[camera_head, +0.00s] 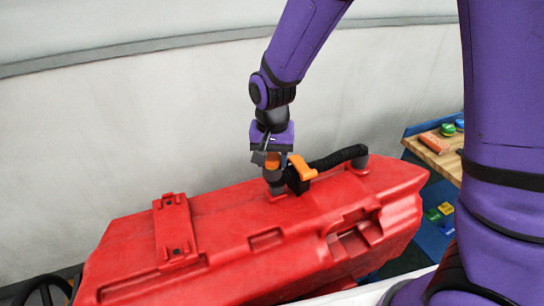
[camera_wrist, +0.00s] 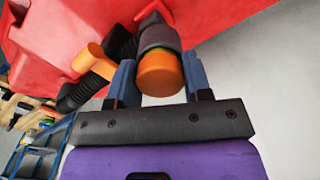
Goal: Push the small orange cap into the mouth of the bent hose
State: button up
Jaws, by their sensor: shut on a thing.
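My gripper (camera_head: 271,150) points down over the red tank (camera_head: 240,225). In the wrist view its two fingers (camera_wrist: 160,76) stand on either side of the small orange cap (camera_wrist: 161,70) and are shut on it. The cap also shows in the head view (camera_head: 272,161), just under the gripper. The grey mouth of the bent hose (camera_wrist: 158,34) is directly beyond the cap and in line with it; it also shows in the head view (camera_head: 274,176). Cap and mouth look touching, but I cannot tell how deep the cap sits.
An orange lever (camera_head: 301,168) stands close to the right of the hose mouth. A black ribbed hose (camera_head: 340,157) arches along the tank top beyond it. A wooden-topped blue bench (camera_head: 440,153) with coloured items stands at the right. A pale wall is behind.

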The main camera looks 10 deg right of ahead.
jog(key=o, duration=1.4)
jog(key=shift+o, duration=0.2)
jog(key=shift+r, duration=2.75)
jog(key=shift+c, duration=0.2)
grip_shut()
jog(key=shift+f, duration=0.15)
